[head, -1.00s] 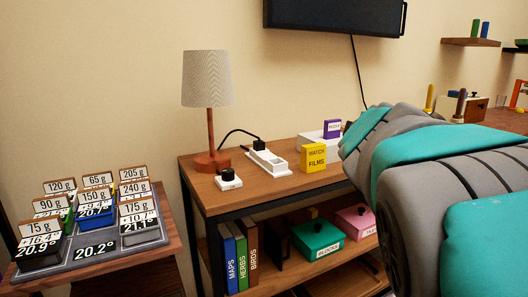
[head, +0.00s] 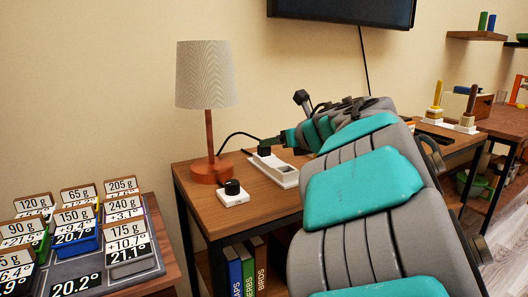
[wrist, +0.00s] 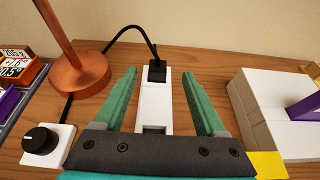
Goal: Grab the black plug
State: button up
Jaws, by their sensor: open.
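The black plug (wrist: 157,72) sits at the far end of a white power strip (wrist: 155,108) on the wooden shelf top, with a black cord running from it toward the lamp. In the head view the plug (head: 264,149) shows just left of my arm, on the power strip (head: 277,171). My gripper (wrist: 158,75) is open, its two green fingers on either side of the strip in the wrist view. The fingertips come about level with the plug in the picture, with nothing between them held. I cannot tell their height above it.
A lamp with a copper base (wrist: 80,76) and a white box with a black knob (wrist: 48,145) stand to the left. A white block (wrist: 262,110) with a purple item stands to the right. A yellow item (wrist: 268,165) is near my gripper's right side.

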aim_at(264, 154)
jog(key=shift+w+a+f, duration=0.15)
jog(key=shift+a+f, duration=0.05)
jog(key=shift+f, duration=0.05)
jog(key=shift+w+a+f, duration=0.25)
jog(key=shift+w+a, duration=0.15)
jog(key=shift+w, duration=0.15)
jog(key=shift+f+p+x, duration=0.15)
jog(key=shift+p+x, duration=0.1)
jog(key=shift+x, duration=1.2)
jog(key=shift+f+p+x, duration=0.1)
jog(key=shift+p+x, duration=0.15)
jog(key=shift+x, duration=1.15)
jog(key=shift+s, duration=0.1)
jog(key=shift+c, duration=0.2)
grip_shut()
